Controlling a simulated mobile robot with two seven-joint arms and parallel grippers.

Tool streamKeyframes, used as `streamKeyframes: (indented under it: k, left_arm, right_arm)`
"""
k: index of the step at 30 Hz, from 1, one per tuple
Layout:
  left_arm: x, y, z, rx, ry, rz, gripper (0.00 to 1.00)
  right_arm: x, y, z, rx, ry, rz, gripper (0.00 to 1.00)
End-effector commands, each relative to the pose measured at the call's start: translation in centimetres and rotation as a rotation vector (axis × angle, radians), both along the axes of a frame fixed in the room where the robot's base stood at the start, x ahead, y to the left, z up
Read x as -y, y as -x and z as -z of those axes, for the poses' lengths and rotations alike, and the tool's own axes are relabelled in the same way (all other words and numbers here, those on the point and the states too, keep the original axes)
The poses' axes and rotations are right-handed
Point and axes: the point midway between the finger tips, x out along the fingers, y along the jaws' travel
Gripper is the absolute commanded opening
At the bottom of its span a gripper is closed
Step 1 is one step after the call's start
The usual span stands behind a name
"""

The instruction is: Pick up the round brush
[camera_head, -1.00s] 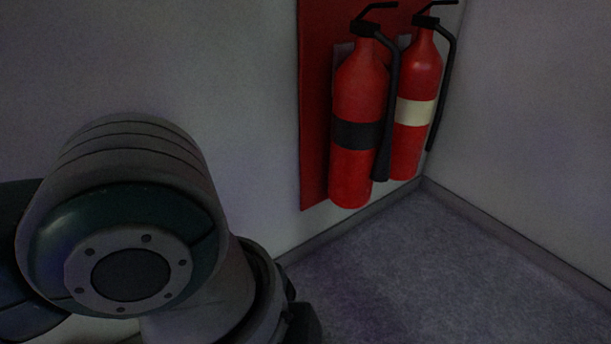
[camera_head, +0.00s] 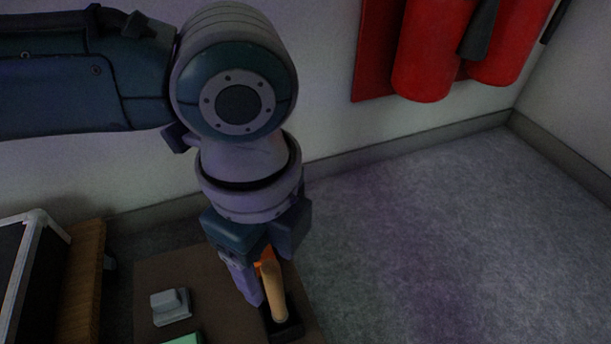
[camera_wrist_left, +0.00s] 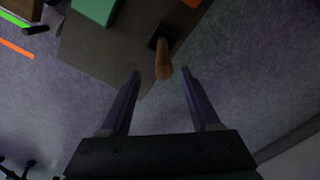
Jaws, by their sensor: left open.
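What looks like the round brush (camera_head: 273,290) has a tan wooden handle standing up from a dark base on a brown mat (camera_head: 222,318). It also shows in the left wrist view (camera_wrist_left: 164,62), its handle end in the gap between the fingertips as seen from there. My left gripper (camera_head: 258,290) points down at the brush, open and empty; one pale purple finger shows beside the handle in the head view. Both fingers (camera_wrist_left: 161,76) show apart in the wrist view. I cannot tell whether either touches the handle. My right gripper is not in view.
A small grey object (camera_head: 171,306) and a green block (camera_head: 184,339) are on the mat. An orange item (camera_head: 265,257) is close behind the handle. A black, pale-edged case (camera_head: 25,262) and wooden piece (camera_head: 84,285) stand left. Fire extinguishers (camera_head: 432,45) hang on the wall; the floor at right is clear.

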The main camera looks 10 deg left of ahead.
Motion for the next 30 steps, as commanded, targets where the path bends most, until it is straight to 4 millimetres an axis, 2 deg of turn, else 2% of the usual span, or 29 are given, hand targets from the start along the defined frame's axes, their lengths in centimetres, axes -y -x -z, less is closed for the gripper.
streamKeyframes:
  k: [1, 7, 15, 18, 24, 25, 30]
  left_arm:
    - [0.0, 0.0, 1.3, 0.000, 0.000, 0.000, 0.63]
    - [-0.1, -0.2, 2.5, 0.001, 0.000, 0.000, 0.63]
    - [-0.4, -0.6, 6.3, 0.000, -0.001, 0.001, 0.63]
    - [-0.4, -0.6, 6.8, 0.000, -0.001, 0.001, 0.63]
    - [-0.4, -0.6, 6.5, 0.001, 0.000, 0.001, 0.63]
    - [-0.4, -0.6, 6.5, 0.001, 0.000, 0.001, 0.62]
    - [-0.4, -0.6, 6.5, 0.001, 0.000, 0.001, 0.43]
  right_arm:
    - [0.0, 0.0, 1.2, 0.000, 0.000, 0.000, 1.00]
    - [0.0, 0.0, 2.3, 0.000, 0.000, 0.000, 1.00]
    - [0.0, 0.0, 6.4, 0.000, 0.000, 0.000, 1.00]
    - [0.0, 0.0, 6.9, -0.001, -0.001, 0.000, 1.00]
    - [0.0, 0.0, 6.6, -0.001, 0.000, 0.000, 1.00]
    - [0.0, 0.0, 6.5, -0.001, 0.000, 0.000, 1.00]
    - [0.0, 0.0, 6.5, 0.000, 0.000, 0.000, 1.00]
